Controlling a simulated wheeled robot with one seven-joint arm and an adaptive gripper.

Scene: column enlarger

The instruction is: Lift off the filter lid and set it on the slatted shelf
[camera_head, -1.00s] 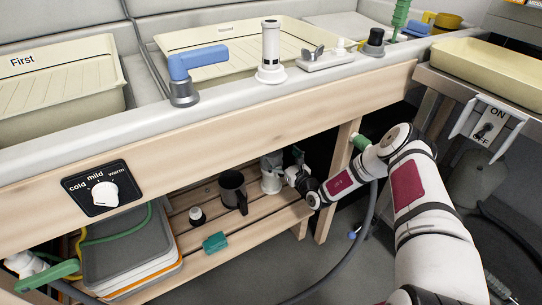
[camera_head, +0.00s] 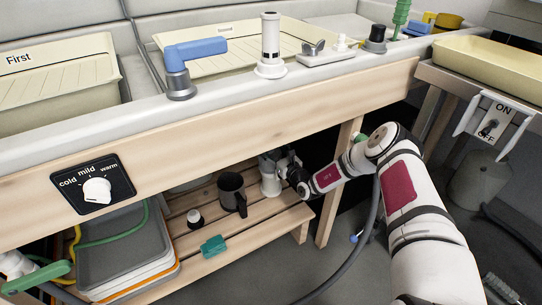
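A white filter housing (camera_head: 269,185) stands upright under the sink, at the back right of the slatted shelf (camera_head: 258,222). Its top, where the lid would sit, is partly hidden under the sink's wooden front rail and by my gripper, so I cannot make out the lid clearly. My gripper (camera_head: 284,162) is at the right side of the housing's upper part, very close to it. The fingers are small and dark here, so I cannot tell whether they touch or grip anything.
A dark grey jug (camera_head: 232,193), a small black-and-white bottle (camera_head: 195,219) and a teal block (camera_head: 213,245) stand on the shelf. Stacked trays (camera_head: 125,250) are at its left. The front right slats are bare. The wooden rail (camera_head: 230,124) hangs above; a grey hose (camera_head: 352,260) runs below my arm.

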